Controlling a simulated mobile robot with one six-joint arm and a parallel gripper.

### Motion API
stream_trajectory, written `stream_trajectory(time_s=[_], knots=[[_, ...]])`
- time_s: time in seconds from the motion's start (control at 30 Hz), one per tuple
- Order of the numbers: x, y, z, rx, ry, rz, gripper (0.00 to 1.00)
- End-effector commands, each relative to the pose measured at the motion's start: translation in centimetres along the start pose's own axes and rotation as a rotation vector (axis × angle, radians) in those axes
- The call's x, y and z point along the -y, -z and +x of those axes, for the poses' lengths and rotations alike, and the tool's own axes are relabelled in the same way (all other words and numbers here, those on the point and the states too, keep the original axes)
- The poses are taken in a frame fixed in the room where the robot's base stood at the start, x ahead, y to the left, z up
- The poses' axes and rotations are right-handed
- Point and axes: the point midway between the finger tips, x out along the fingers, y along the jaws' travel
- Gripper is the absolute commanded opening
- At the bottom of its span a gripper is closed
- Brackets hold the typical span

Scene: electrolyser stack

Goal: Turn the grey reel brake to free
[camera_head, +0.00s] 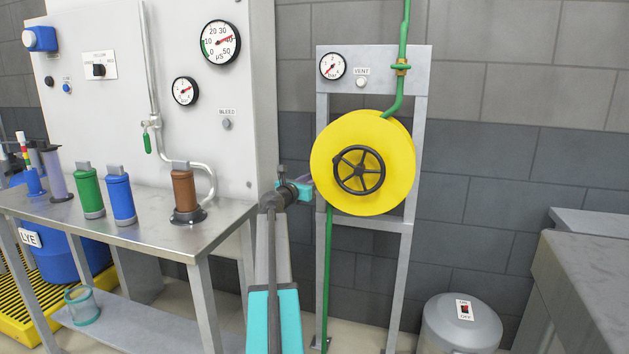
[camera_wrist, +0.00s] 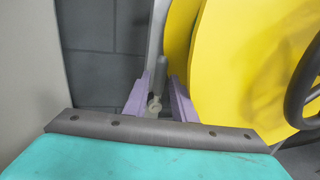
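The yellow hose reel (camera_head: 328,155) with a black handwheel (camera_head: 359,170) is mounted on a grey metal frame. A grey lever (camera_wrist: 161,75), which looks like the reel brake, stands upright beside the yellow reel (camera_wrist: 225,70) in the wrist view. My gripper (camera_wrist: 158,88) has its two purple fingers apart, one on each side of the lever, with gaps showing. I cannot tell whether the lever is fully between the fingertips or beyond them. In the head view, my gripper (camera_head: 311,181) is at the reel's left edge, and the lever cannot be made out there.
A green hose (camera_head: 403,40) runs down to the reel. A gauge (camera_head: 333,66) and VENT button (camera_head: 361,82) sit above it. Left is a steel bench (camera_head: 140,236) with several bottles. A grey bin (camera_head: 461,325) and a grey counter (camera_head: 590,280) stand at right.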

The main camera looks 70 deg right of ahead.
Motion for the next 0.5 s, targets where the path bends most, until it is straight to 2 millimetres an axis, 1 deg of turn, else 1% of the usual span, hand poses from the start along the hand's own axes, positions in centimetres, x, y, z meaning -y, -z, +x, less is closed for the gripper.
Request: stream_trajectory(time_s=[0.03, 0.2, 0.5], knots=[[-0.07, 0.03, 0.54, 0.000, 0.000, 0.000, 0.24], [-0.01, 0.01, 1.28, 0.000, 0.001, 0.000, 0.24], [0.04, -0.01, 1.44, 0.000, 0.000, 0.000, 0.24]])
